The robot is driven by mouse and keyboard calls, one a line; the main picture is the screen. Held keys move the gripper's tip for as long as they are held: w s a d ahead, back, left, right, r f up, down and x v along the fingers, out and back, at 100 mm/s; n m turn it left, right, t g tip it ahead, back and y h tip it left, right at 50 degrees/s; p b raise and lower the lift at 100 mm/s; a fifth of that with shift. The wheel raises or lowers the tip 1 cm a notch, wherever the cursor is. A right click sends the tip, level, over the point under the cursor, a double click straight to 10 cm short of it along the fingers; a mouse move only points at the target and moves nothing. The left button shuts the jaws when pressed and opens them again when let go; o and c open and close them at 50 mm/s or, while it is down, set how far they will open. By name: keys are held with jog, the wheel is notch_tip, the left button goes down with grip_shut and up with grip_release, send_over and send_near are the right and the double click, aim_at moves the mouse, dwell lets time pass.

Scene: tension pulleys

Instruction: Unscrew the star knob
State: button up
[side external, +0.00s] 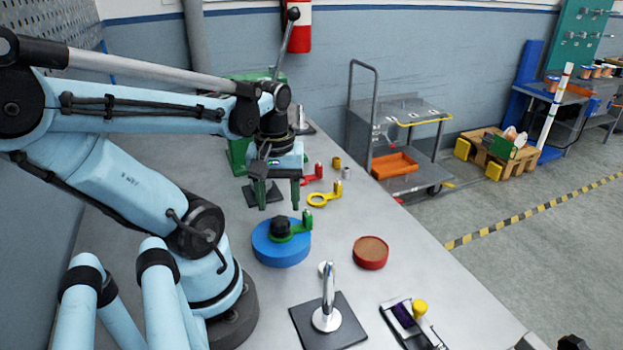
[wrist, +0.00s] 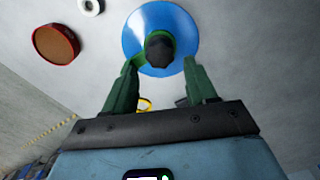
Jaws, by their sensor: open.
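The star knob (side external: 281,226) is a dark lobed knob on top of a round blue base (side external: 281,250) on the bench, with a green arm (side external: 300,229) under it pointing right. In the wrist view the knob (wrist: 160,48) shows over the blue disc (wrist: 134,40), between my fingertips in the picture. My gripper (side external: 278,207) has two green fingers pointing down, open and empty, a little above and beside the knob. It also shows in the wrist view (wrist: 161,72), with the fingers spread apart. I see no contact between fingers and knob.
A red round container (side external: 370,253) stands right of the blue base. A chrome post on a dark plate (side external: 328,330) and a purple-and-silver tool (side external: 412,322) are at the front. A yellow ring piece (side external: 318,199) and a red piece (side external: 313,178) lie behind.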

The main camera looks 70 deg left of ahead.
aim_at(279, 220)
jog(key=shift+f, duration=2.85)
jog(key=c, duration=0.8)
jog(key=n, duration=1.7)
